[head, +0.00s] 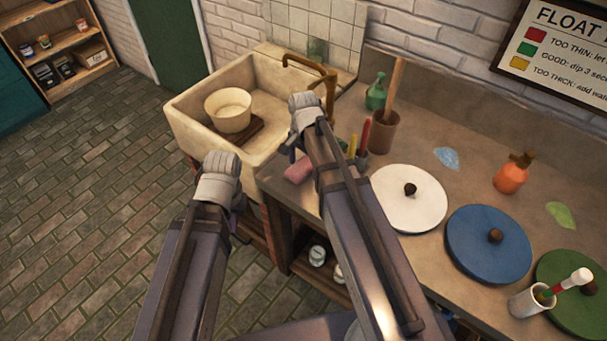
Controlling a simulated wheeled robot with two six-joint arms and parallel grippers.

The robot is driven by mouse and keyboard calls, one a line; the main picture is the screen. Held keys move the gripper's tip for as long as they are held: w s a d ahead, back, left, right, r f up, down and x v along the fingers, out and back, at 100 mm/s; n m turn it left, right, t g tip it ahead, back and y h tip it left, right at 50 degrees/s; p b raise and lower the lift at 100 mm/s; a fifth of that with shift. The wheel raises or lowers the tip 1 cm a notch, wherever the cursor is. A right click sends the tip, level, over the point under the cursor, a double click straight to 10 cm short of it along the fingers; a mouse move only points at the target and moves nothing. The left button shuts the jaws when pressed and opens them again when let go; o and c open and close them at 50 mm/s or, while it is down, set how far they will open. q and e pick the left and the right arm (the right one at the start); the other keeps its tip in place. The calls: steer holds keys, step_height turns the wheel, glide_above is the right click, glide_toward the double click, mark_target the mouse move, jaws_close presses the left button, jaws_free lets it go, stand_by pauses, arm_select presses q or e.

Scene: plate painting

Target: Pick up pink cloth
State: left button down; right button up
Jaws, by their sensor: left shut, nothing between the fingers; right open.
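The pink cloth (299,170) lies on the counter just right of the sink, as a small folded-looking pink piece. My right arm covers part of its right side. My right gripper (303,115) is open and empty, over the sink's right side near the tap, beyond the cloth in the picture. My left gripper (219,178) is shut and empty, in front of the sink's front wall, left of the cloth. The fingertips of both grippers are largely hidden behind their own wrists.
The sink (186,124) holds a cream bowl (228,108). Brass tap (308,66), brown pot (383,134) and upright coloured sticks (364,138) crowd the counter near my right arm. White (425,205) and blue (480,255) round lids lie right. Blue (446,158) and green (560,215) cloths lie farther back.

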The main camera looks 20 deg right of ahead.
mark_target(304, 165)
steer(key=shift+f, duration=0.15)
steer(key=c, duration=1.2)
steer(key=shift+c, duration=0.2)
step_height(304, 165, up, 10)
steer(key=p, duration=1)
